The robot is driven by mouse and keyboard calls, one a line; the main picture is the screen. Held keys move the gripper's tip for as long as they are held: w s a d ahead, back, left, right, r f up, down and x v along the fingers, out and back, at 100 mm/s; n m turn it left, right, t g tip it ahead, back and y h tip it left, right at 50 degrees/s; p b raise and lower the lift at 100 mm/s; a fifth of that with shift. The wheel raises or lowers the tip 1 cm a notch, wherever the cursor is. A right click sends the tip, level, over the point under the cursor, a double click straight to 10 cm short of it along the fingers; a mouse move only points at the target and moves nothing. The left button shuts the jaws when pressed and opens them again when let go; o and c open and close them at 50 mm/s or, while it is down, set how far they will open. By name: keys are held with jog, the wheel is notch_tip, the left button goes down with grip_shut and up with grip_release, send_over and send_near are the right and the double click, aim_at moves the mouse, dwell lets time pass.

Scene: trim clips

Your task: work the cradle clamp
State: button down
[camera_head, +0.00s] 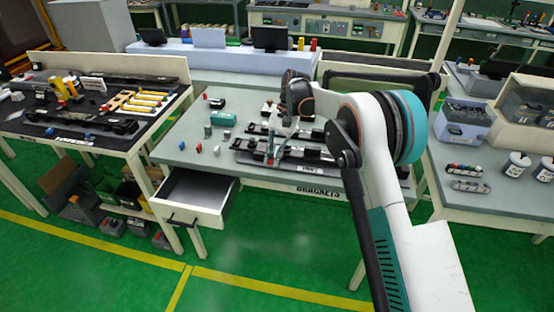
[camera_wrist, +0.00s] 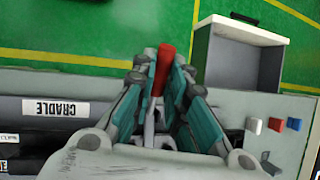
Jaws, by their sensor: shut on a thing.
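The cradle clamp's red handle (camera_wrist: 161,68) stands between the two teal fingers of my gripper (camera_wrist: 164,78) in the wrist view. The fingers are shut on it. Its lower end and the clamp's metal body are partly hidden by the fingers. In the head view my gripper (camera_head: 271,149) points down at the front edge of the dark cradle fixture (camera_head: 248,148) on the middle bench. The white CRADLE label (camera_wrist: 56,108) lies left of my gripper in the wrist view.
An open, empty drawer (camera_head: 194,193) juts out from the bench front, left of my gripper. Small white, red and blue pieces (camera_wrist: 274,124) lie on the bench near the fixture. A teal block (camera_head: 222,119) lies further back. A side bench with tools (camera_head: 100,100) stands at left.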

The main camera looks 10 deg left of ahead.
jog(key=shift+w+r+g, duration=0.2)
jog(key=shift+g, duration=0.2)
jog(key=c, duration=1.6)
grip_release()
jog(key=shift+v, duration=5.95)
jog(key=shift+w, duration=0.1)
